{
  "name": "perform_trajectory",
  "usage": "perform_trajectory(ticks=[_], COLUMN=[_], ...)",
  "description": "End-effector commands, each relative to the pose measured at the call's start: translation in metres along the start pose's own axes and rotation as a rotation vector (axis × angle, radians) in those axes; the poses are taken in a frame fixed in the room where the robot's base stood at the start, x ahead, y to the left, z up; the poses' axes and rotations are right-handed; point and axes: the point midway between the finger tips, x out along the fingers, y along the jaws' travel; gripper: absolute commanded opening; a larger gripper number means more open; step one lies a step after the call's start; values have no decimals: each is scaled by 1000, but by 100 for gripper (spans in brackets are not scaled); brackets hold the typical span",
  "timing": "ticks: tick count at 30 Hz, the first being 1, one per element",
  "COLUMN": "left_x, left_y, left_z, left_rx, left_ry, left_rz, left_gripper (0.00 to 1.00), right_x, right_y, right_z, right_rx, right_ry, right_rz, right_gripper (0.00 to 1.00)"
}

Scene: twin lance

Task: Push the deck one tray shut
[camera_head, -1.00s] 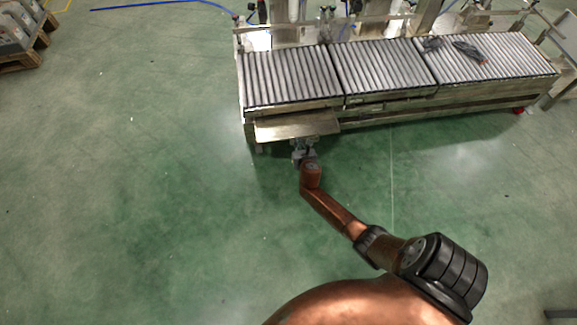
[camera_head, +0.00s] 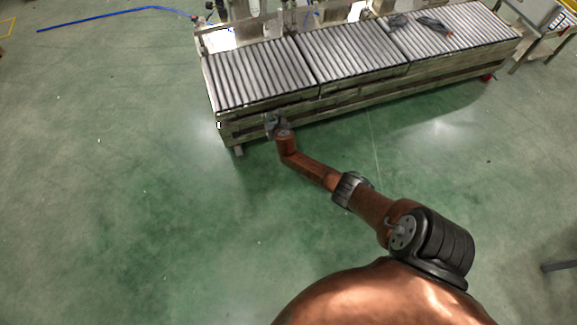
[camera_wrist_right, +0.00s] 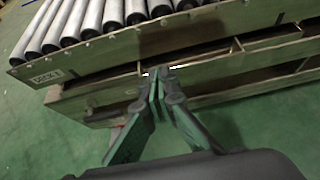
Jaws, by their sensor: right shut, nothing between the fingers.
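Deck one is the left roller section (camera_head: 258,75) of the conveyor, and no tray sticks out from its front. The tray's own front edge is hard to tell apart from the conveyor frame (camera_head: 240,126). My right gripper (camera_head: 271,119) is at the front of this section, just below the rollers. In the right wrist view, its shut fingers (camera_wrist_right: 158,74) point at the frame's front, with nothing between them. Whether the fingertips touch the tray or frame cannot be told. A small label plate (camera_wrist_right: 46,77) shows on the front rail. My left gripper is not in view.
Two more roller sections (camera_head: 354,50) run on to the right, with dark cable-like items (camera_head: 432,25) on the far one. A blue hose (camera_head: 110,19) lies on the floor at the upper left. The green floor (camera_head: 130,210) in front is clear.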

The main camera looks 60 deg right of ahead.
Motion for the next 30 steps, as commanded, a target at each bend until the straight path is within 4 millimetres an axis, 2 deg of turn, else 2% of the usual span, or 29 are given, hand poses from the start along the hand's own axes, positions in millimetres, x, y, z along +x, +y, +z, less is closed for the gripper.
perform_trajectory(ticks=[6,11,20,30], left_x=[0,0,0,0], left_y=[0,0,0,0], left_z=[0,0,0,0], left_rx=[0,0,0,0], left_ry=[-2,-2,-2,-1], left_rz=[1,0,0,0], left_gripper=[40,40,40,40], right_x=[-1,-10,-45,-96], right_y=[3,0,-3,-3], right_z=[5,5,2,0], right_rx=[2,3,0,0], right_ry=[-7,-9,-5,-1], right_rz=[6,3,1,-1], right_gripper=[0,0,0,0])
